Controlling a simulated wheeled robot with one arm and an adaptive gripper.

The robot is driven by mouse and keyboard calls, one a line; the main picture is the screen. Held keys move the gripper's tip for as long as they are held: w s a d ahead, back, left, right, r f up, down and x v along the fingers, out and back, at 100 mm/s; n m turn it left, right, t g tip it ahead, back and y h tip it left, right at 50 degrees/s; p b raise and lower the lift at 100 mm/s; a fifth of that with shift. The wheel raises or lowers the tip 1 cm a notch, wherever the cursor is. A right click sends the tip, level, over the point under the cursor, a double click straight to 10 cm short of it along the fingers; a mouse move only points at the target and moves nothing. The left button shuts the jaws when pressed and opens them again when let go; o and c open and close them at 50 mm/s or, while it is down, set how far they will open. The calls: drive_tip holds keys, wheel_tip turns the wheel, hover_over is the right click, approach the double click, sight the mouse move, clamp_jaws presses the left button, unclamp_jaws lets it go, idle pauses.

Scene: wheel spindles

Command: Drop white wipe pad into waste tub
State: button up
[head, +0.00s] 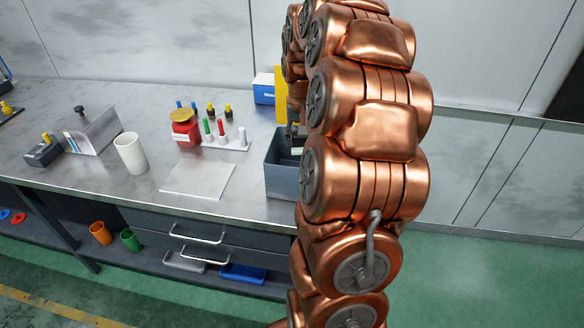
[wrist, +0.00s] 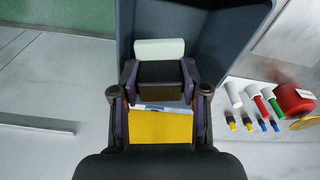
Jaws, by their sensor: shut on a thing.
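The waste tub is a grey-blue open box (head: 281,178) on the bench, partly hidden behind my copper arm in the head view. Its walls (wrist: 235,35) surround the fingertips in the wrist view. My gripper (wrist: 160,75) is shut on the white wipe pad (wrist: 160,49), a pale block showing just beyond the fingertips, between the tub's walls. In the head view my gripper (head: 294,131) is mostly hidden behind the arm, over the tub. A pale bit of the pad (head: 297,151) shows there. The pad's height above the tub floor is unclear.
A yellow panel (head: 280,82) and a blue-and-white box (head: 264,90) stand behind the tub. Left of it are a flat pale sheet (head: 198,180), a rack of coloured markers (head: 226,142), a red jar (head: 185,130) and a white cup (head: 131,153).

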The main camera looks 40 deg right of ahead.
drive_tip(key=o, duration=1.3)
drive_tip(key=shift+r, duration=0.15)
drive_tip(key=r, duration=0.7)
drive_tip(key=s+a+r, duration=0.1)
drive_tip(key=r, duration=0.3)
drive_tip(key=shift+r, duration=0.35)
drive_tip(key=s+a+f+n+g+y, duration=0.1)
drive_tip(key=s+a+f+n, duration=0.15)
drive_tip(key=a, duration=0.65)
drive_tip(key=s+a+f+n, duration=0.2)
drive_tip(key=s+a, duration=0.1)
drive_tip(key=a, duration=0.7)
drive_tip(key=s+a+f+n, duration=0.1)
drive_tip(key=s+a+f, duration=0.1)
drive_tip(key=s+a, duration=0.2)
drive_tip(key=s+a+f+n+g, duration=0.1)
drive_tip(key=s+a+f, duration=0.2)
drive_tip(key=s, duration=0.4)
drive_tip(key=s+a+f+n, duration=0.2)
drive_tip(key=s+a+f, duration=0.1)
drive_tip(key=s+a, duration=0.2)
drive_tip(key=shift+s+a+f+g, duration=0.1)
drive_tip(key=shift+s+f+g, duration=0.1)
drive_tip(key=shift+s+g, duration=0.25)
